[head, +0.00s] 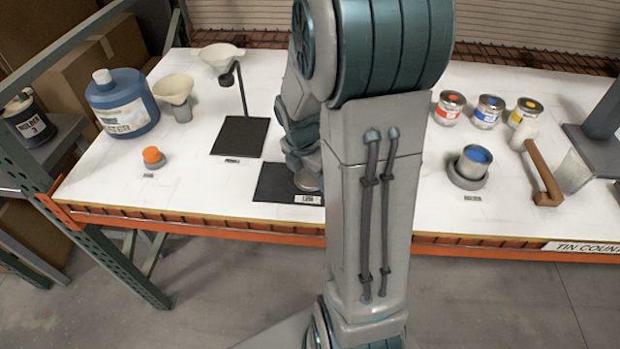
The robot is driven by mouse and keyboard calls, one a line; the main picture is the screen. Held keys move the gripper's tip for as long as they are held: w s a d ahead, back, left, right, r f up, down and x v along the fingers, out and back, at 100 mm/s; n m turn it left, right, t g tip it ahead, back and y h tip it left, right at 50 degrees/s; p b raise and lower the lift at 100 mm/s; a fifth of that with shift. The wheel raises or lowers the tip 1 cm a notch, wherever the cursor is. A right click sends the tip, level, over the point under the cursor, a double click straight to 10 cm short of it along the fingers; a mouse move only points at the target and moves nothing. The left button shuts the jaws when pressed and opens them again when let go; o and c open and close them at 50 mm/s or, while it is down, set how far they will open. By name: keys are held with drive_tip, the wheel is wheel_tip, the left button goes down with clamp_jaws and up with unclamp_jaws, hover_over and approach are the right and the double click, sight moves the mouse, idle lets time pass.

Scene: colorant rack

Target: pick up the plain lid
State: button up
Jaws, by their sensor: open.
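A round plain metal lid (308,182) lies on a black mat (272,184) near the front edge of the table, behind a small label. My gripper (303,168) is right over the mat, pointing down at the lid. It is open. My own arm covers the right side of the mat and much of the gripper, so the fingertips and any contact with the lid cannot be made out.
A second black mat (240,137) with a thin stand is behind left. A blue jug (122,105), funnels (173,90) and an orange-capped item (153,156) are left. Paint tins (487,112), an open blue tin (473,162) and a mallet (542,175) are right.

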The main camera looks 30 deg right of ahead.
drive_tip(key=c, duration=0.6)
